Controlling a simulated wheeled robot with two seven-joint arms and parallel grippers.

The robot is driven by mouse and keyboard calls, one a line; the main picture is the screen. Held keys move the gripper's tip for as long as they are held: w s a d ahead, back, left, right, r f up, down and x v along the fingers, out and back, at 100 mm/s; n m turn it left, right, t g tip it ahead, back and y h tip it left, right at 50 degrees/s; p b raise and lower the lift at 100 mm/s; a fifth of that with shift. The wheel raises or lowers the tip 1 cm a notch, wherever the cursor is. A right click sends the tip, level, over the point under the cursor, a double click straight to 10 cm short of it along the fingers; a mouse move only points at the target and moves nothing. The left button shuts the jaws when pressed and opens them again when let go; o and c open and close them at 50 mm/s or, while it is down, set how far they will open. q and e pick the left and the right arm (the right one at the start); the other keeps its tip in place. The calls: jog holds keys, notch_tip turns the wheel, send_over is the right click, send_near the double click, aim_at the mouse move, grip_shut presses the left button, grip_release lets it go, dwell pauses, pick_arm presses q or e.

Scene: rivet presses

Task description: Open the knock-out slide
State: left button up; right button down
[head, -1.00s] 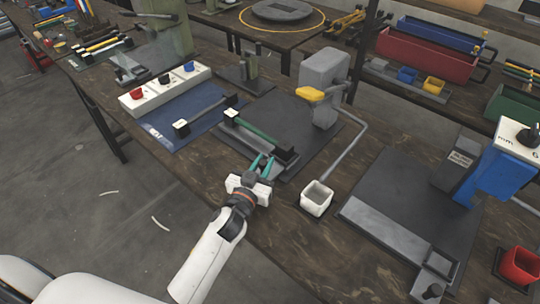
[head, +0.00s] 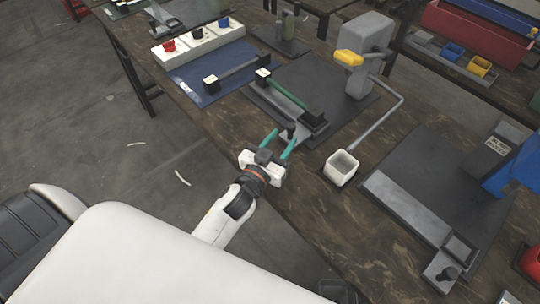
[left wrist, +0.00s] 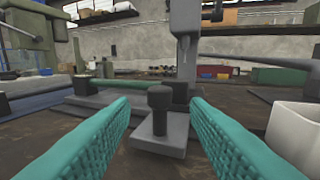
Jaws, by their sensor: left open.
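The grey press (head: 368,60) with a yellow handle (head: 349,58) stands on a dark base plate. At the plate's near edge, the knock-out slide shows as a grey bar with a dark upright knob (head: 291,131). In the left wrist view the slide's black round-topped knob (left wrist: 160,109) stands on a grey block (left wrist: 161,137). My left gripper (head: 281,139) is open, its teal fingers apart. In the left wrist view the knob appears between the fingers (left wrist: 160,112), a little beyond the tips; I see no contact. My right gripper is not in view.
A white cup (head: 341,168) stands right of my left gripper. A green bar (head: 285,91) lies behind the knob. A second press with a blue body (head: 510,178) stands at the right. A blue mat (head: 215,74) lies at the left. Bare table lies near the front edge.

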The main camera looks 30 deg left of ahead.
pick_arm(q)
jog(key=s, duration=0.6)
jog(key=shift+s+a+b, duration=0.2)
jog(key=shift+a+b, duration=0.05)
jog(key=shift+b, duration=0.1)
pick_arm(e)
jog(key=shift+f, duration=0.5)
